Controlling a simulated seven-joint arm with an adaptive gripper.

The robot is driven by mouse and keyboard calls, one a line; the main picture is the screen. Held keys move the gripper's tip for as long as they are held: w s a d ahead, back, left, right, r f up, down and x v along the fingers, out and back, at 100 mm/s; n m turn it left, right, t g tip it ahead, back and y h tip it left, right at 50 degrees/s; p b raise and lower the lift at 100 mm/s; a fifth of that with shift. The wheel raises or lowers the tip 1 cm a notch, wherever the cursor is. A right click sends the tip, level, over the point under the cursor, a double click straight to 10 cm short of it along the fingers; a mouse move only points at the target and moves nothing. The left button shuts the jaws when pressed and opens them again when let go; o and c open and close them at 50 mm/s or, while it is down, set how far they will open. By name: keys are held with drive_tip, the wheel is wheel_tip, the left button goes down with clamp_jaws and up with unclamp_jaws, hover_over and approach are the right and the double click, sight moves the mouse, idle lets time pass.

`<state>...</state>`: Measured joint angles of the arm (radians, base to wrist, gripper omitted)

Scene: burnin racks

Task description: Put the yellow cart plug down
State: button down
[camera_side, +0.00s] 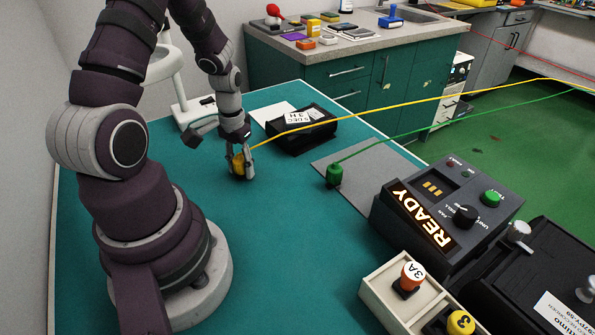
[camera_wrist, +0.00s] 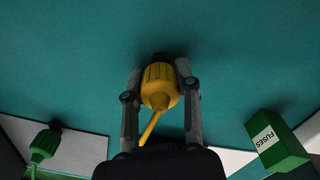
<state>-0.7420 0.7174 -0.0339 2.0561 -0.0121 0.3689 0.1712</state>
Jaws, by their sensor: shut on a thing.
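The yellow cart plug (camera_side: 237,165) is between the fingers of my gripper (camera_side: 243,172) in the side view, low at the teal table top. In the wrist view the ribbed yellow plug (camera_wrist: 159,87) sits between both fingers of my gripper (camera_wrist: 160,95), which are shut on it. Its yellow cable (camera_side: 400,101) runs off to the upper right. Whether the plug's lower end touches the table is hard to tell. A green plug (camera_side: 334,175) with a green cable stands on the grey mat (camera_side: 362,166); it also shows in the wrist view (camera_wrist: 44,144).
A black box with a date label (camera_side: 300,130) stands just right of my gripper. A green fuses box (camera_wrist: 278,142) shows in the wrist view. The READY console (camera_side: 450,205) and a cream holder (camera_side: 385,290) stand at the right. The table in front of my gripper is clear.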

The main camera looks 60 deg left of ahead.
sight(239, 154)
drive_tip(key=shift+f, duration=0.15)
drive_tip(key=c, duration=0.8)
unclamp_jaws()
wheel_tip(239, 154, up, 12)
drive_tip(key=shift+r, duration=0.15)
drive_tip(key=d+r+m+t, duration=0.2)
drive_tip(key=d+r+m, duration=0.1)
drive_tip(key=d, duration=0.4)
drive_tip(key=s+d+r+m+t, duration=0.1)
drive_tip(key=d+r+m+t, duration=0.2)
drive_tip(key=d+r, duration=0.2)
drive_tip(key=d, duration=0.3)
drive_tip(key=shift+r, duration=0.25)
